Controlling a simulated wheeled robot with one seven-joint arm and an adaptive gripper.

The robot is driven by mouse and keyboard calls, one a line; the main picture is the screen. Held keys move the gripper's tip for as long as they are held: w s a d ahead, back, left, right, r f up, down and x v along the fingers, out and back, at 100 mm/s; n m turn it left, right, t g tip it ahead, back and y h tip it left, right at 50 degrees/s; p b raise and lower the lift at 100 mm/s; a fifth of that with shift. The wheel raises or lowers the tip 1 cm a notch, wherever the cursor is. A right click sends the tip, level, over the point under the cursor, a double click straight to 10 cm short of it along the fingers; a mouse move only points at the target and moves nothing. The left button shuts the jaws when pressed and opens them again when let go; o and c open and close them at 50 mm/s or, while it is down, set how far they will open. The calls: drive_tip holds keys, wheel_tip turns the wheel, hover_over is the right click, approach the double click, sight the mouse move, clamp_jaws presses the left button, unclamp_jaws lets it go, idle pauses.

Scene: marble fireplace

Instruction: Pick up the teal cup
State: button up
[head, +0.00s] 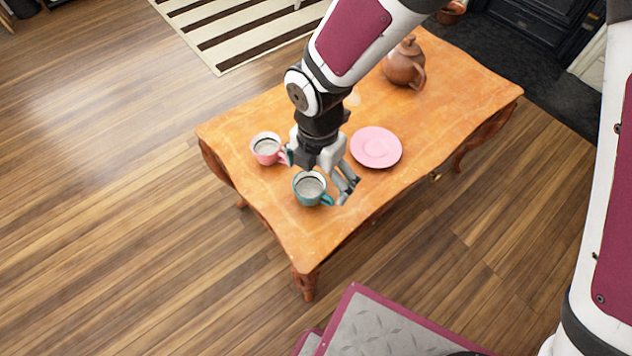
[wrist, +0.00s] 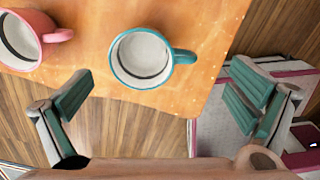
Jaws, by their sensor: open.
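The teal cup (head: 309,188) stands upright on the wooden table near its front left end, with its handle toward the right. In the wrist view the teal cup (wrist: 141,57) shows from above, white inside with a dark ring, ahead of the space between the fingers. My gripper (head: 320,172) is right at the cup in the head view, above and behind it. In the wrist view my gripper (wrist: 163,108) has its fingers spread wide with nothing between them. The cup appears free of both fingers.
A pink cup (head: 267,149) stands close to the left of the teal cup. A pink plate (head: 376,147) lies to the right, and a brown teapot (head: 404,64) stands at the far end. The wooden table (head: 300,235) has bare surface at its near end.

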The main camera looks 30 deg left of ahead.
sight(315, 189)
drive_tip(key=shift+a+f+b, duration=0.2)
drive_tip(key=shift+f+b, duration=1.35)
drive_tip(key=shift+f, duration=1.2)
drive_tip(key=c, duration=1.2)
